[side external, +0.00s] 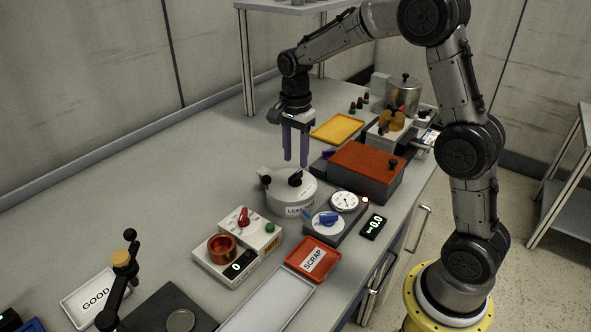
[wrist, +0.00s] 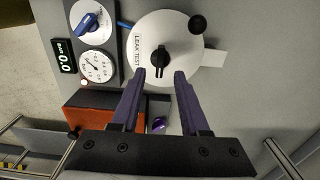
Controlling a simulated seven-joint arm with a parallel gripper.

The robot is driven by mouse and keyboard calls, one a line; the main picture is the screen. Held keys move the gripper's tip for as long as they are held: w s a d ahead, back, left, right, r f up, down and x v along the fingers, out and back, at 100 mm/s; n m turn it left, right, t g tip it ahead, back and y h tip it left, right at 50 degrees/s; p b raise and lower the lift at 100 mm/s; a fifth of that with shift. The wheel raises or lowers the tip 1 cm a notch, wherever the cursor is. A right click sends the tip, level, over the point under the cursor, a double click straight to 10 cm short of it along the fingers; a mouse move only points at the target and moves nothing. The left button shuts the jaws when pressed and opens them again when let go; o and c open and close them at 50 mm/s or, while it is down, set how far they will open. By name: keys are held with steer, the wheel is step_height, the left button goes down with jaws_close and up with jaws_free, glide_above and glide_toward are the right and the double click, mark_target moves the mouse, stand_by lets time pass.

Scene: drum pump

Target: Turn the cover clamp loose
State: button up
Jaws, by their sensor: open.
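The white round leak test pot (side external: 287,196) stands on the bench, and its white cover (wrist: 150,30) fills the top middle of the wrist view. A black handle (wrist: 160,58), which looks like the cover clamp, sits at the middle of the cover; it also shows in the side view (side external: 296,179). A round black knob (wrist: 197,25) is at the cover's edge. My gripper (side external: 295,163) points down above the cover, apart from it, with purple fingers spread and nothing between them. In the wrist view my gripper's fingertips (wrist: 160,74) lie either side of the handle's near end.
A gauge box (side external: 344,203) with a blue knob (side external: 329,218) stands right of the pot. A red-topped box (side external: 366,165) is behind it. A red scrap tray (side external: 313,259) and a heater unit (side external: 238,249) are in front. The bench left of the pot is clear.

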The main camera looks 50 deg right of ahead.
mark_target(295, 174)
steer(key=shift+f, duration=2.45)
jaws_close()
